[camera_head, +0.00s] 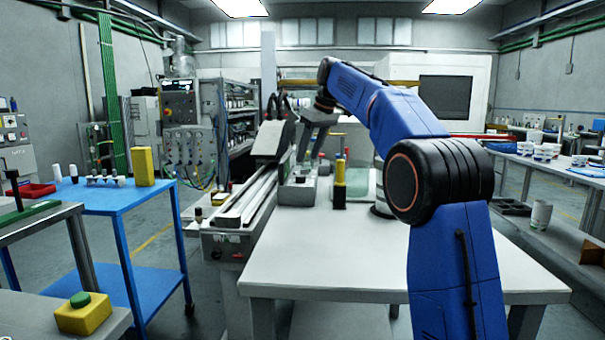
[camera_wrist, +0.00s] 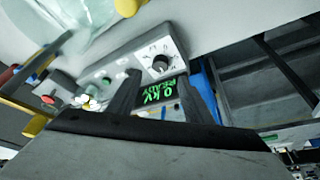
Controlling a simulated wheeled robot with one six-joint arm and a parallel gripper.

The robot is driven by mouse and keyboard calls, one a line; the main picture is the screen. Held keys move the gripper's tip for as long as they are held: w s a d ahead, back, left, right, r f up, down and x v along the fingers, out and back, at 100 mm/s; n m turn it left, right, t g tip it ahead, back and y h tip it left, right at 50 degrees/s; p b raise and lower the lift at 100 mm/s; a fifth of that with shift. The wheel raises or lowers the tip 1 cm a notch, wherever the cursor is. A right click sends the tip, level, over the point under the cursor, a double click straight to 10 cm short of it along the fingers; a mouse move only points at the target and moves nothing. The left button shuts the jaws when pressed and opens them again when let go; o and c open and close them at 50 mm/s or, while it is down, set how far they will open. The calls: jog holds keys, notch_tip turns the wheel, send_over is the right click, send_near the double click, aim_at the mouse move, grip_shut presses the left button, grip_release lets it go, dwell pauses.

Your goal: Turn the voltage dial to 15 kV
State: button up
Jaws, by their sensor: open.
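The voltage dial (camera_wrist: 160,65) is a dark round knob on a pale panel of a grey control box (camera_wrist: 118,66) in the wrist view. Its scale marks are too small to read. Beside it, a black display (camera_wrist: 160,92) shows "0 kV READY" in green letters. My gripper (camera_wrist: 163,92) is open and empty, its two dark fingers on either side of the display in the picture, with the dial just beyond the tips. In the head view my gripper (camera_head: 309,158) points down above the small grey box (camera_head: 297,191), apart from it.
A black and yellow post (camera_head: 340,185) stands right of the box on the white table (camera_head: 400,255). A long grey rail (camera_head: 248,200) runs along its left. A blue table (camera_head: 110,198) with small parts stands at left. The table's front is clear.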

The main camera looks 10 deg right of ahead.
aim_at(301, 176)
jog(key=x, duration=0.8)
jog(key=c, duration=1)
